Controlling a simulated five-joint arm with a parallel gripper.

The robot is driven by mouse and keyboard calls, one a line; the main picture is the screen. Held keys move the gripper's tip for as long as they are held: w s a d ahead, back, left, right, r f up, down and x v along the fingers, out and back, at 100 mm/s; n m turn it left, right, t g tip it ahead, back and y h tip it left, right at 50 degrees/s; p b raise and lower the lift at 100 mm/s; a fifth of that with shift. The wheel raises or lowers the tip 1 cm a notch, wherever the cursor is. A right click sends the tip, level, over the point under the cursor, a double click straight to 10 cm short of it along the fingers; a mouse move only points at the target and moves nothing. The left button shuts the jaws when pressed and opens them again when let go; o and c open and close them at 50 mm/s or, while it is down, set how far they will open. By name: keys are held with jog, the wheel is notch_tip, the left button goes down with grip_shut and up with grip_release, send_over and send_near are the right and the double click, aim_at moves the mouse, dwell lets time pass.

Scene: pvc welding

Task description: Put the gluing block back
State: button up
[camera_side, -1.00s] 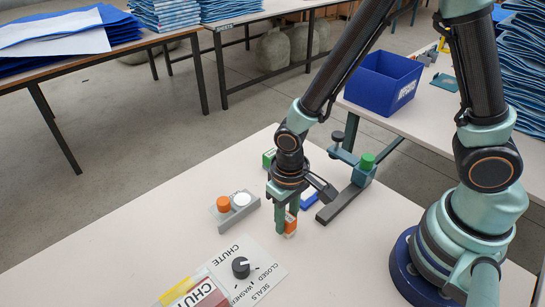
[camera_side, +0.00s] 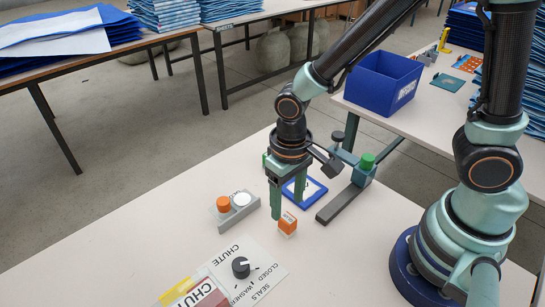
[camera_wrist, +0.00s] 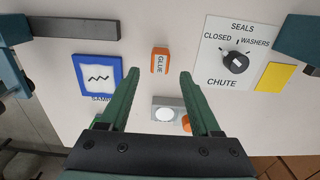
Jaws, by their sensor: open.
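The gluing block is a small orange block (camera_side: 288,223) with a white face; it stands on the white table just in front of my gripper. In the wrist view the orange block (camera_wrist: 160,61) reads GLUE and lies beyond the fingertips, between their lines. My gripper (camera_side: 287,200) is open and empty, its green fingers pointing down, apart from the block. The wrist view shows both fingers (camera_wrist: 158,76) spread wide. A blue-framed pad (camera_side: 304,189) with a zigzag mark lies behind the fingers; it also shows in the wrist view (camera_wrist: 97,77).
A grey holder (camera_side: 238,211) with an orange knob and a white disc stands left of the gripper. A grey bar fixture (camera_side: 344,202) with a green knob (camera_side: 367,161) is at right. The chute dial panel (camera_side: 250,270) lies in front.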

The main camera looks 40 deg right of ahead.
aim_at(287, 217)
jog(key=d+r+t, duration=0.5)
jog(key=d+r, duration=0.8)
jog(key=r, duration=0.4)
jog(key=shift+w+d+r+t, duration=0.2)
jog(key=shift+w+r+t, duration=0.1)
jog(key=shift+r, duration=0.1)
jog(key=shift+o, duration=0.2)
jog(key=shift+a, duration=0.1)
dwell(0.3)
